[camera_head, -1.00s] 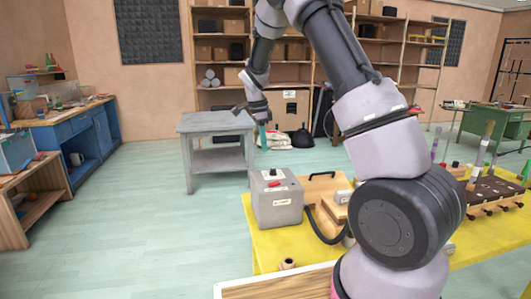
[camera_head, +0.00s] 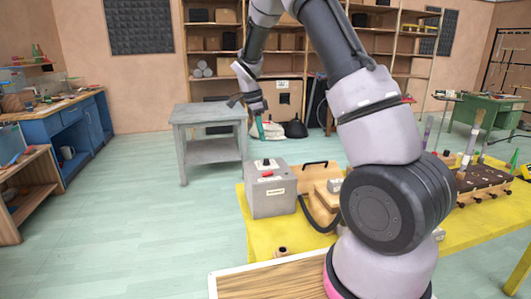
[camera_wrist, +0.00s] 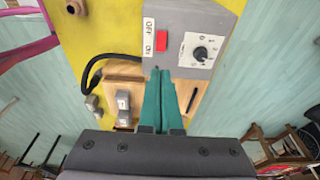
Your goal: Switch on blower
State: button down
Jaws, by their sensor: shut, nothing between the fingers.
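The blower (camera_head: 271,197) is a grey box on the yellow table, with a red switch (camera_head: 266,174) and a black knob on its top. In the wrist view the red switch (camera_wrist: 162,43) sits beside a white OFF/ON label (camera_wrist: 148,36), with a round dial (camera_wrist: 200,53) to its right. Which way the switch is set cannot be told. My gripper (camera_head: 260,130) has teal fingers, pointing down above the blower and apart from it. In the wrist view my gripper's closed, empty fingertips (camera_wrist: 160,73) appear just below the switch, near the box's edge.
A black hose (camera_head: 308,218) curves from the blower beside a wooden board with a black handle (camera_head: 313,163). The yellow table (camera_head: 465,235) also bears a dark rack of pegs (camera_head: 480,182). A grey side table (camera_head: 211,150) stands behind. Open floor lies left.

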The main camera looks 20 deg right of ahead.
aim_at(270, 172)
jog(key=x, duration=1.3)
jog(key=shift+f, duration=0.2)
jog(key=shift+d, duration=0.1)
